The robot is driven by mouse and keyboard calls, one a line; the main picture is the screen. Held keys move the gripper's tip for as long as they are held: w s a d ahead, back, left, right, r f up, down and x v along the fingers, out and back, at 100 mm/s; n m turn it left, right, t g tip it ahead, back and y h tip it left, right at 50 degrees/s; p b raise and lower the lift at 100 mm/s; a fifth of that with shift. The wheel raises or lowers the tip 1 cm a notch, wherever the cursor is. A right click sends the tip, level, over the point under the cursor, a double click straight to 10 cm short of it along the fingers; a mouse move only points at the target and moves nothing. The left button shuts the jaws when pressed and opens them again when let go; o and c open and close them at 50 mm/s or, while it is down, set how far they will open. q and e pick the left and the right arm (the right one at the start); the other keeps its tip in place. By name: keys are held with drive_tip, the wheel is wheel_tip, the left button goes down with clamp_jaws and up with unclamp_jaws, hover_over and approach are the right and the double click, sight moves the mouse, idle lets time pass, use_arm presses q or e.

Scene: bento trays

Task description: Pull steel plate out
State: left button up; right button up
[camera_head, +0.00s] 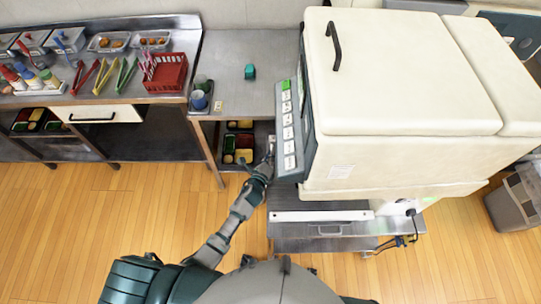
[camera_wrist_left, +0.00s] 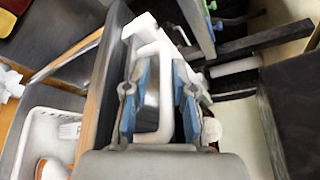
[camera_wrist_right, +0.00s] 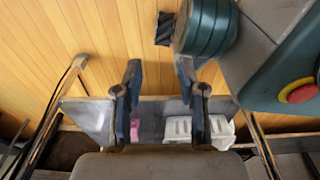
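My left gripper (camera_head: 268,160) reaches to the lower left side of the large cream machine (camera_head: 400,80). In the left wrist view, its fingers (camera_wrist_left: 160,105) are open on either side of a white bent handle (camera_wrist_left: 165,85). A gap shows between the left finger and the handle's bar. Which part is the steel plate is unclear; a grey metal surface (camera_head: 285,195) lies low under the machine's left side. My right gripper (camera_wrist_right: 162,100) is open and empty in the right wrist view, and it is hidden in the head view.
A steel counter (camera_head: 240,55) with a shelf of trays (camera_head: 229,148) below stands left of the machine. A metal stand (camera_head: 330,243) is under the machine. A white basket (camera_wrist_left: 45,120) is left of the left gripper. Wooden floor is free in front.

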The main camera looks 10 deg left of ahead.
use_arm(q)
drive_tip(key=shift+a, duration=0.1)
drive_tip(key=shift+s+d+r, duration=0.1)
drive_tip(key=shift+d, duration=0.3)
drive_tip(key=shift+c, duration=0.5)
drive_tip(key=shift+d, duration=0.25)
clamp_jaws()
drive_tip(key=shift+d, duration=0.2)
drive_tip(key=shift+a, duration=0.8)
drive_tip(key=s+a+p, duration=0.1)
drive_tip(key=s+a, duration=0.1)
drive_tip(key=a, duration=1)
drive_tip(key=s+a+p, duration=0.1)
drive_tip(key=s+a, duration=0.1)
drive_tip(key=a, duration=1)
drive_tip(key=shift+s+r, duration=0.25)
drive_tip(key=shift+s, duration=0.1)
use_arm(e)
drive_tip(key=shift+s+d+f, duration=0.25)
drive_tip(key=shift+s+d, duration=0.05)
drive_tip(key=shift+s, duration=0.6)
drive_tip(key=shift+s+d+f, duration=0.25)
drive_tip(key=shift+s, duration=0.6)
drive_tip(key=shift+s+d+f, duration=0.25)
drive_tip(key=shift+s+d, duration=0.05)
drive_tip(key=shift+s, duration=0.6)
